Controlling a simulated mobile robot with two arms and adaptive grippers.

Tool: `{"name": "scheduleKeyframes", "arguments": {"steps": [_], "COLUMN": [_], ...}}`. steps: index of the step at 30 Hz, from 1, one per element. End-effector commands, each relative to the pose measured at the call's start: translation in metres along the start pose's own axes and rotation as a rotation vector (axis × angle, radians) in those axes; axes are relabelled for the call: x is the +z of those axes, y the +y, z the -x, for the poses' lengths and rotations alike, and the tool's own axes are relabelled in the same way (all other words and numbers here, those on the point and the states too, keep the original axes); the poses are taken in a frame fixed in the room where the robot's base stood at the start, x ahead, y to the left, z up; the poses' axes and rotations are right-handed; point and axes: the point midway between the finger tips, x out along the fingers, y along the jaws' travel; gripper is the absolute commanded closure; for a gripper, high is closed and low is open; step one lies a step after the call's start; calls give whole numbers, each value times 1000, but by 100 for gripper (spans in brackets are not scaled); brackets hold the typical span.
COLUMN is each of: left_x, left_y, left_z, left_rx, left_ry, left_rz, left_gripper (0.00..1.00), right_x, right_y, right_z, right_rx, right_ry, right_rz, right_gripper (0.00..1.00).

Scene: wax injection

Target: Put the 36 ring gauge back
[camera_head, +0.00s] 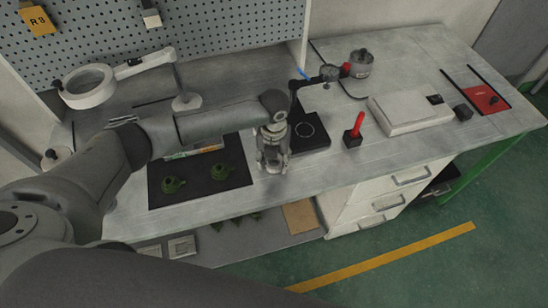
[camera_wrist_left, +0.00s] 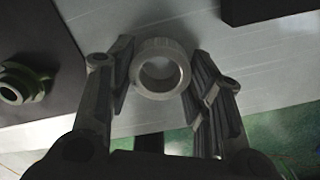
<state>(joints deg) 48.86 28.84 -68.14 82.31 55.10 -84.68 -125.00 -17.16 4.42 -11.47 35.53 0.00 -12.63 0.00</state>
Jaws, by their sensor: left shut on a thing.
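A metal ring (camera_wrist_left: 160,47), plain and grey, sits between the fingers of my left gripper (camera_wrist_left: 160,75) in the left wrist view. I take it as the ring gauge; no number is readable on it. The gripper is shut on it, with one finger at each side and the ring's hole facing the camera. In the head view my left gripper (camera_head: 271,163) points down over the bench's front part, just right of a black mat (camera_head: 160,195). The ring is too small to make out there. My right gripper is not in view.
Green wax-like parts (camera_head: 220,172) lie on the mat. A black plate with a ring outline (camera_head: 308,145), a red-handled tool (camera_head: 355,130) and a white case (camera_head: 410,112) stand to the right. A lamp magnifier (camera_head: 88,95) stands at back left.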

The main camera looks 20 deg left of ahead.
Motion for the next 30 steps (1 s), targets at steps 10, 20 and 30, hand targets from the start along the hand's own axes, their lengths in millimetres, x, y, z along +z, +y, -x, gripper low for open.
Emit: {"name": "scheduleKeyframes", "arguments": {"steps": [10, 20, 30], "left_x": [0, 0, 0], "left_y": [0, 0, 0], "left_z": [-4, -6, 2], "left_rx": [-1, 0, -1], "left_ry": [-1, 0, -2], "left_rz": [0, 0, -1], "left_gripper": [83, 31, 31], "right_x": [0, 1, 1], "right_y": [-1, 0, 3], "right_z": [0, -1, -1], "right_rx": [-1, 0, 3], "right_ry": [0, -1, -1], "right_rz": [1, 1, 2], "right_gripper": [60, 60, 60]}}
